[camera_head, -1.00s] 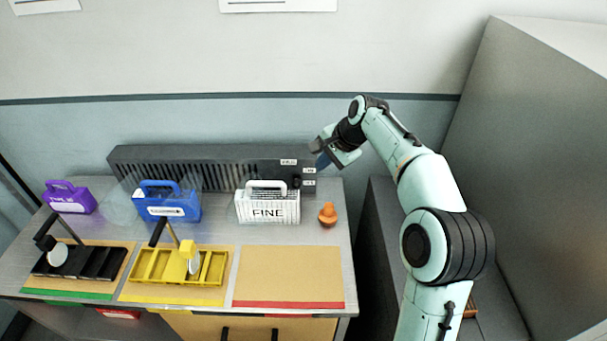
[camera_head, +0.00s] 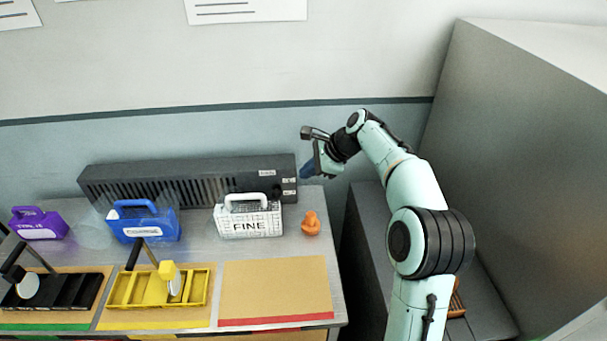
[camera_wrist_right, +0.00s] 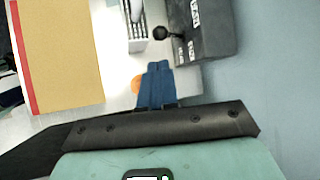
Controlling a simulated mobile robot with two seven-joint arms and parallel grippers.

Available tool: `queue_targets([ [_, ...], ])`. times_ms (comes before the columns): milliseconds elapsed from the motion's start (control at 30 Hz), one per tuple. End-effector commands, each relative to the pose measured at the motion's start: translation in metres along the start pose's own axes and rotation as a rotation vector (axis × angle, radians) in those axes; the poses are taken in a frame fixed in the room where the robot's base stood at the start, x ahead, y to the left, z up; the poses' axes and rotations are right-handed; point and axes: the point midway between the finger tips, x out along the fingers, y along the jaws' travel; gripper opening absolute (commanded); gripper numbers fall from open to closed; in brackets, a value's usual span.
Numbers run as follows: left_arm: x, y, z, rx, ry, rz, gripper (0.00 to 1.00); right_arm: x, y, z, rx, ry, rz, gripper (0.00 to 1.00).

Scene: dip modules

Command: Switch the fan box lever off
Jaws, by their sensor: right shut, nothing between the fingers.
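The fan box (camera_head: 180,184) is a long dark grey slatted box along the back of the table. Small white labels sit at its right end, too small to read surely. Its lever has a round black knob (camera_wrist_right: 160,32), clear in the right wrist view and small near the labels in the head view. My right gripper (camera_head: 306,172) is shut and empty, its blue fingers just right of the fan box's end. In the right wrist view its fingertips (camera_wrist_right: 158,64) are side by side, apart from the knob in the picture. My left gripper is out of view.
A white box marked FINE (camera_head: 248,220) stands before the fan box's right end, with an orange object (camera_head: 311,223) beside it. Blue (camera_head: 145,226) and purple (camera_head: 38,226) carriers stand left. Yellow (camera_head: 125,290) and black trays lie in front; a tan mat (camera_head: 275,288) is bare.

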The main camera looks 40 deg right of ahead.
Motion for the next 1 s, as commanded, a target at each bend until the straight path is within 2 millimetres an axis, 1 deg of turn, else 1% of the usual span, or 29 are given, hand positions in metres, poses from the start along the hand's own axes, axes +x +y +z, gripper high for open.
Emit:
queue_targets([
  [33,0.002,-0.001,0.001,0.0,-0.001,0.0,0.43,0.013,0.002,-0.001,0.0,-0.001,0.006,0.0],
  [300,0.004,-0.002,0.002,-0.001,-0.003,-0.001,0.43,0.07,0.001,0.0,-0.001,-0.001,0.005,0.0],
  [400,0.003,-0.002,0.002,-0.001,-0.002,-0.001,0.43,0.088,0.001,0.0,0.0,-0.001,0.003,0.0],
  [500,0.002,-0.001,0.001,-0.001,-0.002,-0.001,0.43,0.102,0.001,0.0,-0.001,-0.001,0.002,0.0],
  [600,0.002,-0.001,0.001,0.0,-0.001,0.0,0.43,0.111,0.0,0.0,-0.002,0.0,0.002,0.0],
  [700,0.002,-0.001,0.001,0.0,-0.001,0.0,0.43,0.116,0.0,0.0,-0.002,0.0,0.0,0.0],
  [1000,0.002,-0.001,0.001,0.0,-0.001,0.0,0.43,0.117,0.0,0.0,-0.001,0.0,0.0,0.0],
])
